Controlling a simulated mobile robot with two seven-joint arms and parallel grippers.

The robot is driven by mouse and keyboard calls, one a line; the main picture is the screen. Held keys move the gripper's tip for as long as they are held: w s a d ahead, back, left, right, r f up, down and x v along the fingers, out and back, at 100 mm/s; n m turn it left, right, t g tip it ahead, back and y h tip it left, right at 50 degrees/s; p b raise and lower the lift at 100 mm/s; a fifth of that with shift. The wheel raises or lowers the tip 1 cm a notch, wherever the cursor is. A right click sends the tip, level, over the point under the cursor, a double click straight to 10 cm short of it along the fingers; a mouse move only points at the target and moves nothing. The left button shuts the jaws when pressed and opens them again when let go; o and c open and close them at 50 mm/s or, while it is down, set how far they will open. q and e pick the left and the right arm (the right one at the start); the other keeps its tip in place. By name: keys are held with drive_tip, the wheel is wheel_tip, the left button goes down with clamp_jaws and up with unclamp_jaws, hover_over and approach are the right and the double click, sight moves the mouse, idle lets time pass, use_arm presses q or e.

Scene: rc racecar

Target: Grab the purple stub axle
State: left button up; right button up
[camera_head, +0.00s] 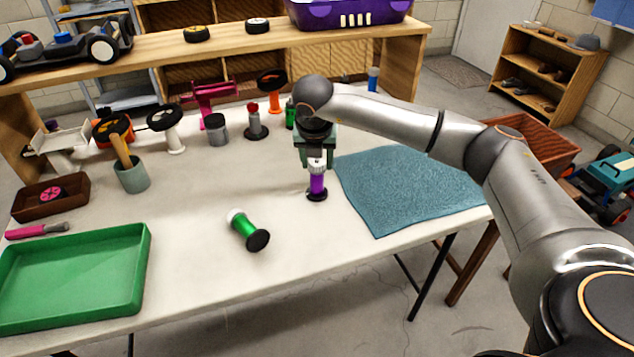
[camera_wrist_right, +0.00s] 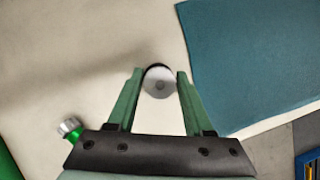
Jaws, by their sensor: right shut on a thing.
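The purple stub axle (camera_head: 317,184) stands upright on the white table, with a dark flange at its foot and a pale metal top. My right gripper (camera_head: 317,160) is above it, pointing down, with its fingers shut on the pale top. In the right wrist view the round pale end of the purple stub axle (camera_wrist_right: 159,82) shows between the two green fingers of the right gripper (camera_wrist_right: 159,76). The purple part is hidden in that view. My left gripper is not in view.
A green stub axle (camera_head: 245,229) lies on its side to the front left. A blue cloth (camera_head: 410,190) lies to the right, and a green tray (camera_head: 75,270) at the front left. Several tools and parts stand along the back, below a wooden shelf (camera_head: 230,47).

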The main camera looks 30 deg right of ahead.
clamp_jaws()
idle(0.5)
